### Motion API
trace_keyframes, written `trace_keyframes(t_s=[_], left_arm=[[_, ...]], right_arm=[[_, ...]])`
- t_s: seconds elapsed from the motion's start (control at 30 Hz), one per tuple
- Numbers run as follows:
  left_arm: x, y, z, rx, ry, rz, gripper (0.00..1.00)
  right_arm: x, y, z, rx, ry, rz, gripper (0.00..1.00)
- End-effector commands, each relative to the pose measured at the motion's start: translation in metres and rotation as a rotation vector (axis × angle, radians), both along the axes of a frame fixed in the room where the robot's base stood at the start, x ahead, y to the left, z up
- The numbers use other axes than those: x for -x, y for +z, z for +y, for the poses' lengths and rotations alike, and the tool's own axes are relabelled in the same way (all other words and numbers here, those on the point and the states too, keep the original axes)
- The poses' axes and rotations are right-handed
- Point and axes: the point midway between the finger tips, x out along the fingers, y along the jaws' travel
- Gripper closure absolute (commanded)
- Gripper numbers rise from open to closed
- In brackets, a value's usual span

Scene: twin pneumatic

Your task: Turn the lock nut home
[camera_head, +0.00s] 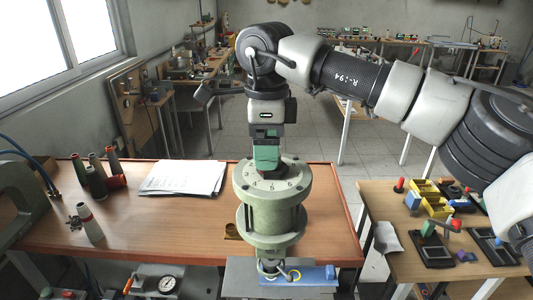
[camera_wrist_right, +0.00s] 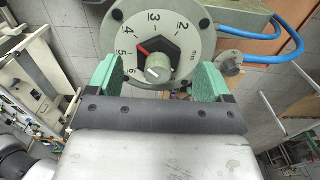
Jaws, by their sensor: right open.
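A green cylindrical pneumatic unit (camera_head: 272,215) stands upright at the front of the wooden bench. Its round dial face (camera_wrist_right: 122,35) carries numbers, "mm" and a red pointer (camera_wrist_right: 141,48). A dark hexagonal part, seemingly the lock nut (camera_wrist_right: 176,45), sits at the dial's centre with a grey knob (camera_wrist_right: 158,68) in front of it. My right gripper (camera_head: 266,158) is over the dial and hides its centre in the head view. In the right wrist view its green fingers (camera_wrist_right: 155,82) are wide apart, on either side of the knob, with nothing held. My left gripper is out of view.
Papers (camera_head: 183,177) and several coloured cones (camera_head: 96,182) lie or stand on the bench to the left. A grey-green curved frame (camera_head: 30,200) is at the left edge. Blue hoses (camera_wrist_right: 255,35) run beside the unit. A second table (camera_head: 390,210) at right holds small parts.

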Motion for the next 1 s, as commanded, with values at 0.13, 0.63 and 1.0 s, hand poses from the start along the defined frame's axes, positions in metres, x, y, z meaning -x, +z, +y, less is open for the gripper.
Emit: trace_keyframes(t_s=[0.13, 0.63, 1.0], left_arm=[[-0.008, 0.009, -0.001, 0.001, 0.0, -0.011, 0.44], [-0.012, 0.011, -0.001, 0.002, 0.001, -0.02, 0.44], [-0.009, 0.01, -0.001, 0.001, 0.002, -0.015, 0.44]], right_arm=[[0.0, -0.019, 0.0, 0.0, 0.0, 0.002, 0.19], [0.001, -0.032, 0.001, -0.002, 0.0, 0.0, 0.28], [0.001, -0.032, 0.001, -0.003, -0.001, -0.001, 0.68]])
